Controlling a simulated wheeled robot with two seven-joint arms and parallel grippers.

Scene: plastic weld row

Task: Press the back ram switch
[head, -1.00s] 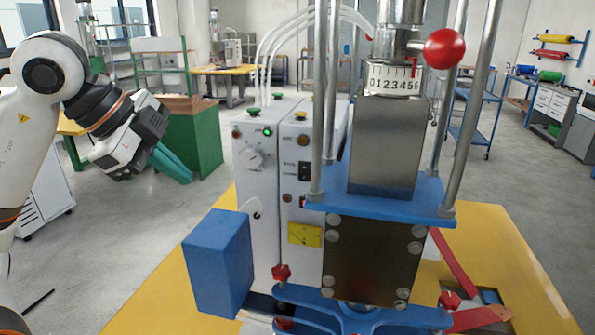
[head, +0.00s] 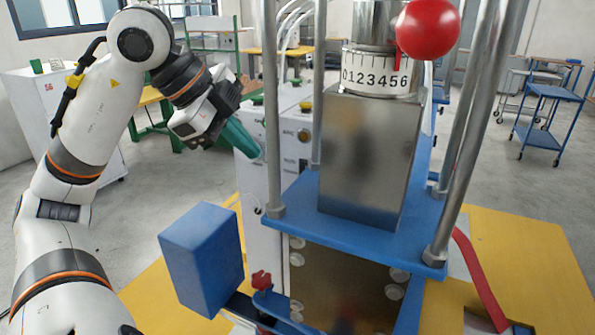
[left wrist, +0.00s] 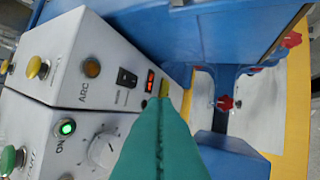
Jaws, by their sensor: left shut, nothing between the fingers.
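The white control boxes (left wrist: 75,60) carry a black rocker switch (left wrist: 126,78) beside red displays (left wrist: 150,80). An amber lamp (left wrist: 92,68) and a yellow piece (left wrist: 164,88) are on the same face. I cannot tell which control is the back ram switch. My left gripper (head: 255,152), with teal fingers, is shut and empty in front of the boxes, which stand behind the press (head: 370,160). In the left wrist view its fingertips (left wrist: 160,104) cover part of the panel just below the yellow piece; contact cannot be told. My right gripper is out of view.
The press has steel posts (head: 465,130), a red ball knob (head: 428,28) and a blue plate (head: 300,205). A blue box (head: 200,255) stands in front, over the yellow table (head: 530,250). A lit green button (left wrist: 66,127) and grey dial (left wrist: 103,148) are near my fingers.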

